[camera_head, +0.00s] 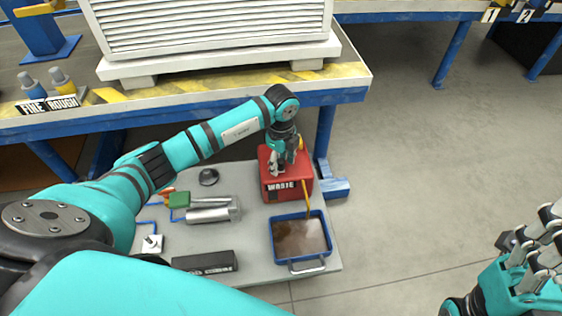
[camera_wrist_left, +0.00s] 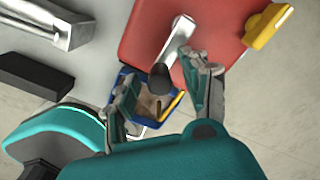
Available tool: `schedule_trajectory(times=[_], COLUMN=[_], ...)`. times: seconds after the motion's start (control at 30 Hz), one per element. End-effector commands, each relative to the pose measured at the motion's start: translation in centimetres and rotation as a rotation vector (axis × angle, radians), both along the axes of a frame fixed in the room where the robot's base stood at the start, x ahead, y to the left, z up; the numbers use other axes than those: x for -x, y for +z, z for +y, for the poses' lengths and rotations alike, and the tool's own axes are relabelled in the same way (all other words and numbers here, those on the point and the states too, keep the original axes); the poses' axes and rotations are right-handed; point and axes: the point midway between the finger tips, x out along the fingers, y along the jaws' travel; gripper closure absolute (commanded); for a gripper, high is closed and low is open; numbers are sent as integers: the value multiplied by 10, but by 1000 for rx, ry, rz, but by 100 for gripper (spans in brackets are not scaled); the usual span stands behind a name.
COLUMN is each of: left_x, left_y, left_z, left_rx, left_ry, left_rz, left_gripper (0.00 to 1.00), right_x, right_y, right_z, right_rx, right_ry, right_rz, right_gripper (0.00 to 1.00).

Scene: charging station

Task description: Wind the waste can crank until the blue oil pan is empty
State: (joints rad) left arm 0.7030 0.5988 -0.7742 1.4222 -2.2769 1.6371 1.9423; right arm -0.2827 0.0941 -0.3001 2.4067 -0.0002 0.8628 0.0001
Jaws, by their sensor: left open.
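The red waste can (camera_head: 297,186) stands on a grey low platform below the workbench. It also fills the upper middle of the left wrist view (camera_wrist_left: 140,42). Its crank (camera_wrist_left: 175,42) is a metal arm with a dark knob. The blue oil pan (camera_head: 328,262) lies in front of the can and holds brown liquid. A yellow tube (camera_head: 307,205) runs from the can down into the pan. My left gripper (camera_head: 284,160) is over the can, open, its fingers on either side of the knob (camera_wrist_left: 160,76). My right gripper (camera_head: 540,243) is at the lower right, away from the can.
The blue-framed workbench (camera_head: 225,93) with a white louvred unit (camera_head: 210,25) stands behind the can. Metal cylinders (camera_head: 207,215) and a black box (camera_head: 205,262) lie on the platform to the left. The floor at right is clear.

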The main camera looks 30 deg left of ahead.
Motion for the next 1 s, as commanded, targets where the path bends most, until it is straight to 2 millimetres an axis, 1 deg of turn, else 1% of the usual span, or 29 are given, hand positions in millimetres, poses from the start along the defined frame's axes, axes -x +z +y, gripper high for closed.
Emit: schedule_trajectory(times=[0.03, 0.4, 0.73, 0.93, 1.0], left_x=[0, 0, 1, 3, 5], left_y=[0, 0, 1, 3, 4], left_z=[0, 0, 1, 6, 8], left_rx=[0, 0, 0, -2, -2], left_ry=[0, 0, -22, -112, -160], left_rz=[0, 0, -1, -1, 0], left_gripper=[53, 100, 100, 100, 100], right_x=[0, 0, 1, 3, 4], right_y=[0, 0, 3, 4, -1], right_z=[0, 0, 0, -1, -1], right_rx=[0, 0, -1, -6, -5], right_ry=[0, 0, 1, 1, 2], right_rz=[0, -1, -2, 18, 45], right_gripper=[60, 60, 60, 60, 60])
